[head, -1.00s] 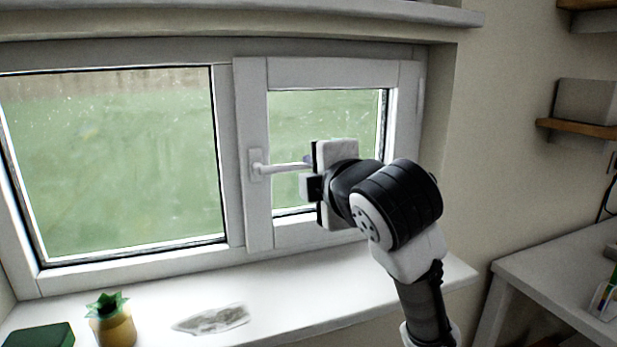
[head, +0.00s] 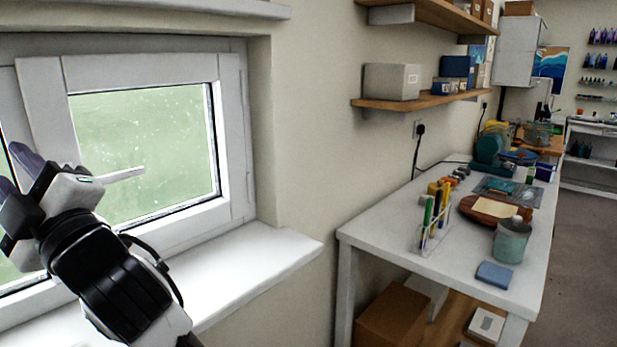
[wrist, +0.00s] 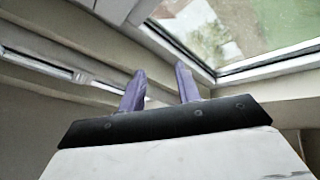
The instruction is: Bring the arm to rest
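My gripper (head: 14,172) is at the left edge of the head view, in front of the window, pointing up and left. In the wrist view its two purple fingers (wrist: 160,90) stand apart with nothing between them, so it is open and empty. The white window handle (head: 124,174) lies level and sticks out to the right behind my wrist; its mount is hidden by the wrist. The fingers appear clear of it.
The white windowsill (head: 265,262) runs below my arm. A wooden shelf (head: 420,101) is on the wall. Floor (head: 580,270) is open at far right.

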